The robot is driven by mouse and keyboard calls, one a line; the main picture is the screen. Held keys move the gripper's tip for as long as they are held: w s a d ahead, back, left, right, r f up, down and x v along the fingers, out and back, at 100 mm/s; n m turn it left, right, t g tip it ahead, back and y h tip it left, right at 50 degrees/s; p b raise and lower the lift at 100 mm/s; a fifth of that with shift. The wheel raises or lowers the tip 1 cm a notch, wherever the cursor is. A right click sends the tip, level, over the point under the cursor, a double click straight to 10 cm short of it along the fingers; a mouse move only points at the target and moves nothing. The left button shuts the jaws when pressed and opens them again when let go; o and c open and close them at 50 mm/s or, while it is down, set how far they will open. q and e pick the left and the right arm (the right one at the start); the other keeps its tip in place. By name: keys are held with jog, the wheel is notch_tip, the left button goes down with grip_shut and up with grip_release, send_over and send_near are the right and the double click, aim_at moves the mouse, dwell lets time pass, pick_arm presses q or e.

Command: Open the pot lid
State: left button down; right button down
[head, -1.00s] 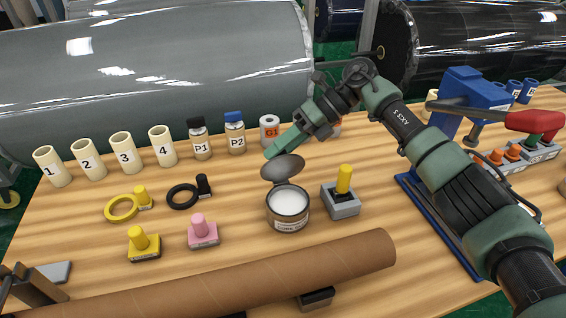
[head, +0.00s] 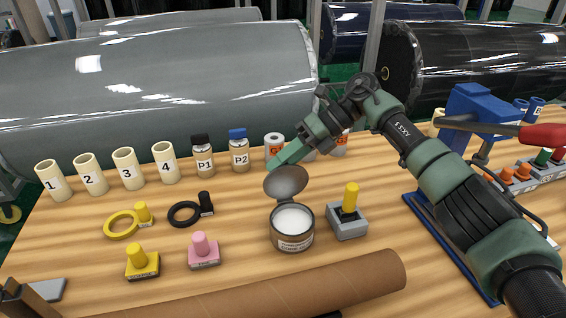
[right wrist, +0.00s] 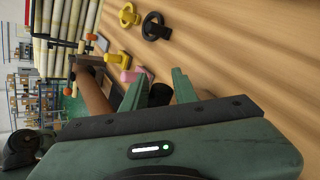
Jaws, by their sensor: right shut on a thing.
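My right gripper (head: 274,165) reaches in from the right, green fingertips at the lid's upper edge, shut on the lid. In the right wrist view its two green fingers (right wrist: 154,88) show with a dark piece between them. My left gripper does not show.
A grey block with a yellow knob (head: 350,200) stands just right of the pot. A long cardboard tube (head: 320,284) lies in front. Numbered cups (head: 129,170), bottles (head: 203,157), rings and stamps stand left. A blue press (head: 476,115) stands right.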

jog(key=shift+f, duration=0.7)
jog(key=c, duration=1.3)
grip_release()
jog(key=shift+o, duration=0.7)
jog(key=shift+f, duration=0.1)
jog(key=shift+w+a, duration=0.1)
jog(key=shift+w, duration=0.05)
jog(key=shift+r, duration=0.25)
jog(key=shift+r, duration=0.1)
